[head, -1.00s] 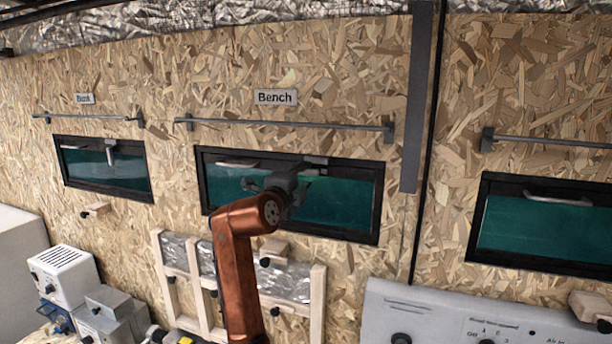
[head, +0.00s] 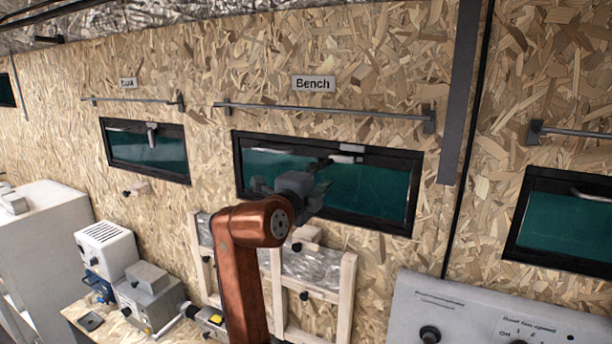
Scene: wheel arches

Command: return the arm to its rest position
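My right arm, copper-coloured, rises from the bottom middle. Its dark grey gripper (head: 312,188) is in front of the window (head: 385,190) below the Bench sign (head: 314,83). The gripper points away from me, toward the wall. Its finger parts stand apart to either side, so it looks open, and I see nothing held in it. The fingertips are partly hidden by the gripper body. I cannot tell how far it is from the glass. My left gripper is not in view.
A metal rail (head: 325,112) runs above the window. Below are a wooden frame (head: 346,295) with silver foil and a grey control panel (head: 445,310) at lower right. White and grey boxes (head: 106,248) stand on a bench at lower left. A white cabinet (head: 50,235) stands farther left.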

